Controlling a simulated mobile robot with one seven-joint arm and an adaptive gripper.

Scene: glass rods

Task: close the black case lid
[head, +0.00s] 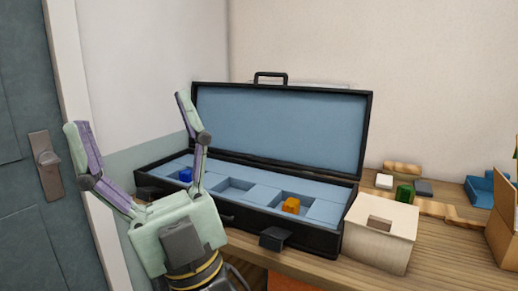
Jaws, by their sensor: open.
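The black case (318,240) stands open on a wooden table. Its lid (282,127) is raised upright at the back, with a blue lining and a black handle (270,75) on its top edge. The blue tray inside has several recesses; a blue piece (186,175) sits at the left and an orange piece (291,205) at the right. A black latch (275,239) is on the front. My gripper (129,110) is open and empty, its fingers spread wide and pointing up, in front of the case's left part. It hides part of the tray and the lid's left edge.
A pale wooden box (380,233) stands close to the case's right end. Behind it are a green piece (404,193), small blocks and a wooden board. A blue object (480,190) and a cardboard box (503,225) are at the far right. A door (30,180) is at the left.

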